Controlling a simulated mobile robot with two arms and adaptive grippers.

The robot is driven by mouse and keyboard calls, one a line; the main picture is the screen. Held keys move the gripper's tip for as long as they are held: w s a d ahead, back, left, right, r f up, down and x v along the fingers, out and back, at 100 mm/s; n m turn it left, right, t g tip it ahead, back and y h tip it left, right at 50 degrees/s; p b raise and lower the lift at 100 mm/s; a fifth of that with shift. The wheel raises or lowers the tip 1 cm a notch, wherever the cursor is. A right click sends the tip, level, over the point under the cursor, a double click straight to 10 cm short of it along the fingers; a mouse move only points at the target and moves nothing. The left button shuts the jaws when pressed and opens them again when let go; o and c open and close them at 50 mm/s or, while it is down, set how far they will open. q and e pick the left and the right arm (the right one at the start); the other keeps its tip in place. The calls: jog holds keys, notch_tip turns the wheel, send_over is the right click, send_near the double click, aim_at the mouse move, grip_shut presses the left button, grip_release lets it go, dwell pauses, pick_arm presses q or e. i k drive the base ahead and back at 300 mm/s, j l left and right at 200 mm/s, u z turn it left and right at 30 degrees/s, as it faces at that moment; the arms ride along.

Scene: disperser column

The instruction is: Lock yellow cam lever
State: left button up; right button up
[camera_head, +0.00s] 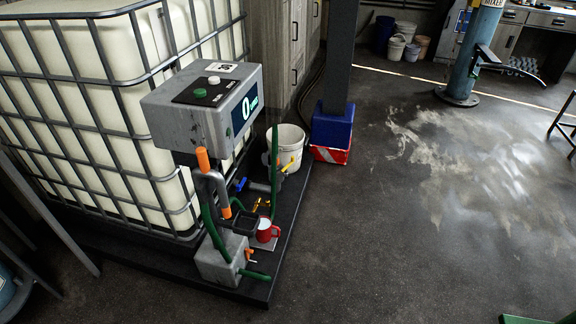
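Small yellow parts show in the head view at the dispensing stand on the black platform. One yellow lever-like part (288,165) sticks up beside the green hose (274,150), in front of the white bucket. Other small yellow pieces (261,204) are lower, just above the red mug. I cannot tell which of them is the cam lever, or whether it is open or locked. A blue lever (240,184) is to the left of the hose. Neither of my grippers is in view.
A grey control box (205,108) with a display overhangs the platform (277,262). Beside them are a caged white tank (90,110), orange-ended handle (213,185), red mug (266,231), white bucket (291,137) and blue-based post (332,124). The floor at right is mostly clear.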

aim_at(286, 167)
jog(key=i+u, duration=0.1)
jog(key=u, duration=0.2)
jog(key=i+l+u, duration=0.1)
jog(key=u, duration=0.25)
jog(key=i+l+u, duration=0.1)
jog(key=l, duration=0.25)
jog(key=i+l+u, duration=0.15)
jog(key=i+l, duration=0.15)
jog(key=i+l+u, duration=0.1)
jog(key=l, duration=0.3)
jog(key=i+l+u, duration=0.15)
jog(key=l, duration=0.25)
jog(key=i+l+u, duration=0.1)
jog(key=l, duration=0.3)
jog(key=i+l, duration=0.15)
jog(key=l, duration=0.25)
jog(key=i+l, duration=0.15)
jog(key=l, duration=0.25)
jog(key=i+l, duration=0.15)
jog(key=l, duration=0.25)
jog(key=i+l, duration=0.2)
jog(key=l, duration=0.15)
jog(key=i+l, duration=0.15)
jog(key=l, duration=0.25)
